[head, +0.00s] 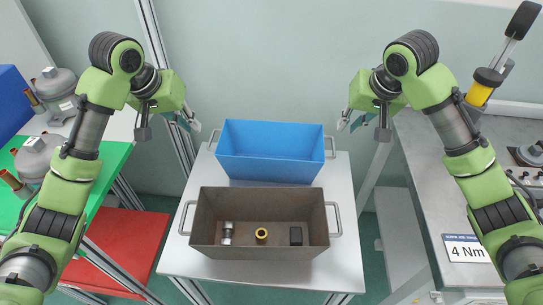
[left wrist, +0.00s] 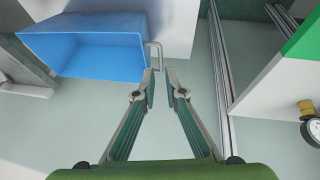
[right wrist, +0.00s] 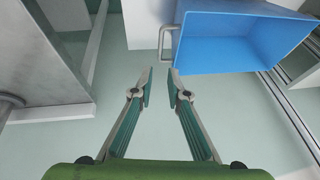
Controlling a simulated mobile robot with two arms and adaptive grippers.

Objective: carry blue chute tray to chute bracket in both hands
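The blue chute tray (head: 270,168) stands empty on the back part of a small table, with a metal handle at each end. My left gripper (head: 190,121) is open just off its left handle (head: 212,138); in the left wrist view that handle (left wrist: 159,55) lies just beyond the fingertips (left wrist: 160,73). My right gripper (head: 348,121) is open near the right handle (head: 332,147); in the right wrist view the handle (right wrist: 162,42) is just beyond the fingertips (right wrist: 161,72). Neither gripper appears to touch the tray. I cannot make out the chute bracket.
A brown metal tray (head: 210,212) holding several small parts sits in front of the blue tray on the small table (head: 345,255). A green-topped bench (head: 105,180) with compressors and a red surface (head: 130,240) are at left. A grey workbench (head: 425,160) stands at right.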

